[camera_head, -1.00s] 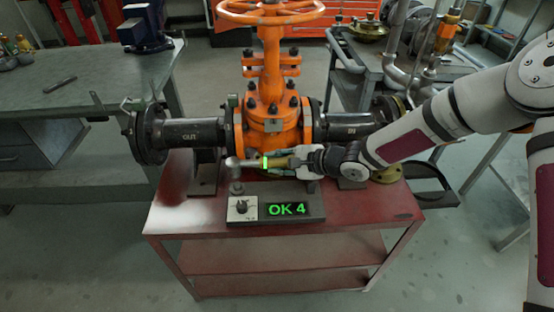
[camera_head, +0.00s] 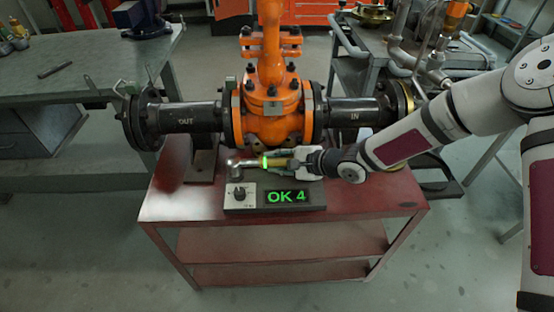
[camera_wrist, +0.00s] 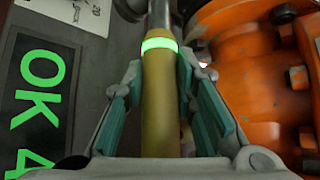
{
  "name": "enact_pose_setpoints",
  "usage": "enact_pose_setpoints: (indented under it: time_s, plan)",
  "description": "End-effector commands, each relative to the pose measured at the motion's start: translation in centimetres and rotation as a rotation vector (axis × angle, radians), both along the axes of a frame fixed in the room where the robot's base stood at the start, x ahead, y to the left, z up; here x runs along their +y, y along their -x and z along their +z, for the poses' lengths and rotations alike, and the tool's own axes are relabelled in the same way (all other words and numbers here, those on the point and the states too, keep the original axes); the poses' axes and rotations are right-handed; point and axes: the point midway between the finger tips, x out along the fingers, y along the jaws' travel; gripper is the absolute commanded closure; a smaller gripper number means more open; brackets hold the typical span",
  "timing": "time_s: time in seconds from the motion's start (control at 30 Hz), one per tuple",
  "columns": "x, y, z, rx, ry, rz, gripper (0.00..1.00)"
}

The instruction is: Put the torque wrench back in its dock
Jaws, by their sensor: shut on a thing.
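The torque wrench (camera_head: 275,162) has a yellow handle with a glowing green ring and a grey metal head that points left in the head view. My gripper (camera_head: 303,163) is shut on its handle. In the wrist view the yellow handle (camera_wrist: 160,100) lies between the green-padded fingers of my gripper (camera_wrist: 160,95). The dock (camera_head: 280,196) is a dark box with a dial panel and a display reading "OK 4". The wrench lies just above and behind it in the picture. I cannot tell whether the wrench touches the dock.
The orange gate valve (camera_head: 270,115) with black pipe flanges stands close behind the wrench. The dock sits on a red cart (camera_head: 180,200) with clear surface to its left and right. A grey workbench (camera_head: 90,85) is at the left.

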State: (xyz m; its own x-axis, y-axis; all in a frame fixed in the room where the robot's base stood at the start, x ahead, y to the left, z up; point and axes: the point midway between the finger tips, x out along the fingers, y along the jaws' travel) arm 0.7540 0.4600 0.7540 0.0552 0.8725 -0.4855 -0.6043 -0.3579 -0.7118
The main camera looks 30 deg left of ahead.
Motion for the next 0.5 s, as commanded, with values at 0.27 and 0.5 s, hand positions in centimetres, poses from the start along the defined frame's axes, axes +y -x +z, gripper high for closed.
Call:
enact_pose_setpoints:
  time_s: [0.27, 0.5]
  plan:
    - [0.13, -0.03, -0.06, -0.002, -0.006, 0.001, 1.0]
    - [0.14, -0.02, -0.06, -0.002, -0.006, 0.001, 0.61]
